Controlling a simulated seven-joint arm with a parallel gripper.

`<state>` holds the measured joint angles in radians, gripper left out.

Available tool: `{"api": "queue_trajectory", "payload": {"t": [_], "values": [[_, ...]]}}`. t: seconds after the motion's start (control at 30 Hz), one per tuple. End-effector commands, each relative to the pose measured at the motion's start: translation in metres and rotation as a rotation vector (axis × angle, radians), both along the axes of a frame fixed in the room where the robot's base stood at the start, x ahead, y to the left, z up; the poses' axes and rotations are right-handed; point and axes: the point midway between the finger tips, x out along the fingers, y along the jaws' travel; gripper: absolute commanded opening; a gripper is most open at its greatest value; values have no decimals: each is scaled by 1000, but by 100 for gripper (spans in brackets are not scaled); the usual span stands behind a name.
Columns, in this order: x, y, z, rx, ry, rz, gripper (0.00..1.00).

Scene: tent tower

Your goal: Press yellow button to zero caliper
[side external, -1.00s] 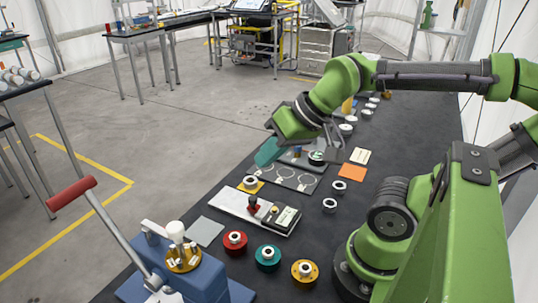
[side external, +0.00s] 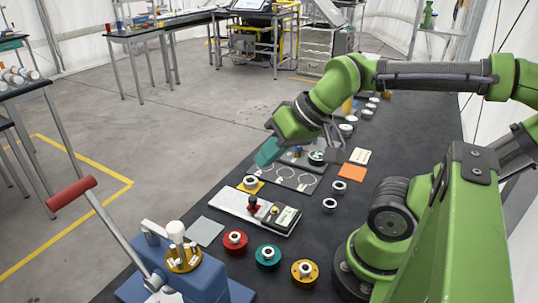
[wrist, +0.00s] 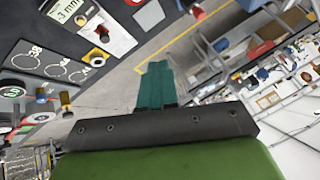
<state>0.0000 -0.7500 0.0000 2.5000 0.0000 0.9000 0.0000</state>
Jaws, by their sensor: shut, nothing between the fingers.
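The caliper lies on the black table, with a pale flat beam (side external: 228,202) and a dark display body (side external: 288,218). A small yellow button (side external: 276,210) sits on the display body, with a red knob (side external: 253,203) beside it. In the wrist view, the caliper's display (wrist: 70,14) shows at the upper left, partly cut off by the frame. My gripper (side external: 262,161) is shut and empty, its teal fingers together. It is above the table, beyond the caliper in the side view and clear of it.
A white ring on a yellow pad (side external: 250,183) sits just beyond the caliper. Red (side external: 235,242), teal (side external: 267,257) and yellow (side external: 304,272) round parts stand in front. A blue lever press (side external: 190,280) is at front left. An orange card (side external: 352,171) lies farther back.

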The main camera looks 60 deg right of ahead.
Motion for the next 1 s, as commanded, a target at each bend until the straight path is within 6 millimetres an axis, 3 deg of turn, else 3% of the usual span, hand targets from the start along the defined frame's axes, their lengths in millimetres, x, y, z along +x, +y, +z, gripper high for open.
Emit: {"api": "queue_trajectory", "payload": {"t": [0.33, 0.53, 0.77, 1.0], "values": [[1, -5, -3, 0, 11, -23, 0], [13, -40, -31, 59, 157, -191, 0], [15, -81, -78, 415, 478, -692, 0], [16, -110, -113, 931, 844, -1373, 0]]}}
